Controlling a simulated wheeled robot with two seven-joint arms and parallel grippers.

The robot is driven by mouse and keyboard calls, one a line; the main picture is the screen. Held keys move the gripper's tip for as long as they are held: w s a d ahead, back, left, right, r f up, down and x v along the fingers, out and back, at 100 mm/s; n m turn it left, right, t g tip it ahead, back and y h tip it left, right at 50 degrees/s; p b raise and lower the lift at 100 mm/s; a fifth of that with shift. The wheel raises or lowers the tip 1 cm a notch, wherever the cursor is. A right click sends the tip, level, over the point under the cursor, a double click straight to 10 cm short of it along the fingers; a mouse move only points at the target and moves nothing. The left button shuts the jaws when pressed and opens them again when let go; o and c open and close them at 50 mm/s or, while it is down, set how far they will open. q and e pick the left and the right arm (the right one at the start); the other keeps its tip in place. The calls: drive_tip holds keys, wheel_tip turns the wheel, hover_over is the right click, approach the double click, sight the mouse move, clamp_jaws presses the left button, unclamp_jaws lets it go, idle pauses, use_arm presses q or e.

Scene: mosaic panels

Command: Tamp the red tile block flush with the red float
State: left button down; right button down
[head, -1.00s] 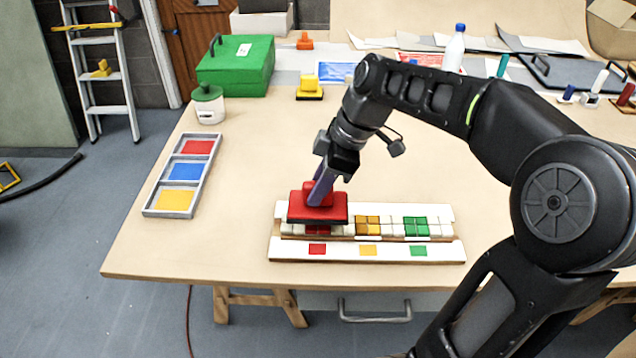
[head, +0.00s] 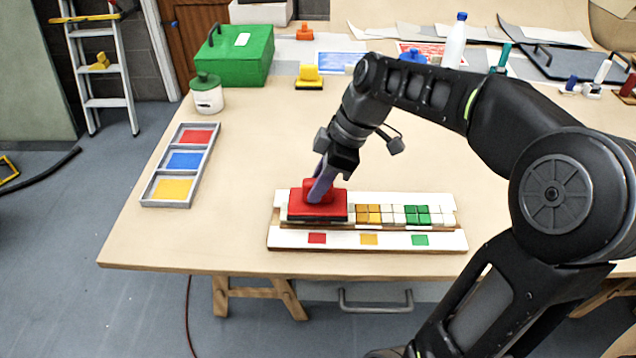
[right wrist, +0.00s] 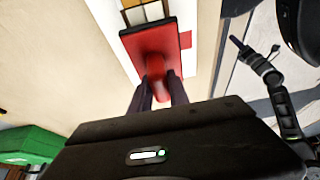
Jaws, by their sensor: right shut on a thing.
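The red float (head: 318,206) is a red block with a dark underside and a raised handle. My right gripper (head: 320,190) is shut on its handle; the right wrist view also shows the float (right wrist: 152,42) between the fingers (right wrist: 158,88). The float lies over the left end of the white mosaic panel (head: 440,203) and appears to rest on it. It covers the red tile block, which I cannot see. The yellow tile block (head: 368,213) and green tile block (head: 418,214) show to the right in the same row.
The front strip with colour marks (head: 340,239) lies along the panel's near side. A grey tray with red, blue and yellow sections (head: 158,187) is at the left. A green box (head: 235,55), white jar (head: 207,95) and yellow float (head: 309,77) stand behind. The middle table is clear.

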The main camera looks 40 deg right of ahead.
drive_tip(key=shift+f+b, duration=0.65)
drive_tip(key=shift+f, duration=0.05)
idle(0.6)
drive_tip(key=shift+s+f+b, duration=0.2)
drive_tip(key=shift+f+b, duration=0.15)
idle(2.4)
drive_tip(key=shift+r, duration=0.1)
drive_tip(key=shift+w+r+p, duration=0.15)
drive_tip(key=shift+r+p, duration=0.4)
drive_tip(key=shift+r, duration=0.05)
drive_tip(key=shift+r+p, duration=1.9)
drive_tip(key=shift+r, duration=1.15)
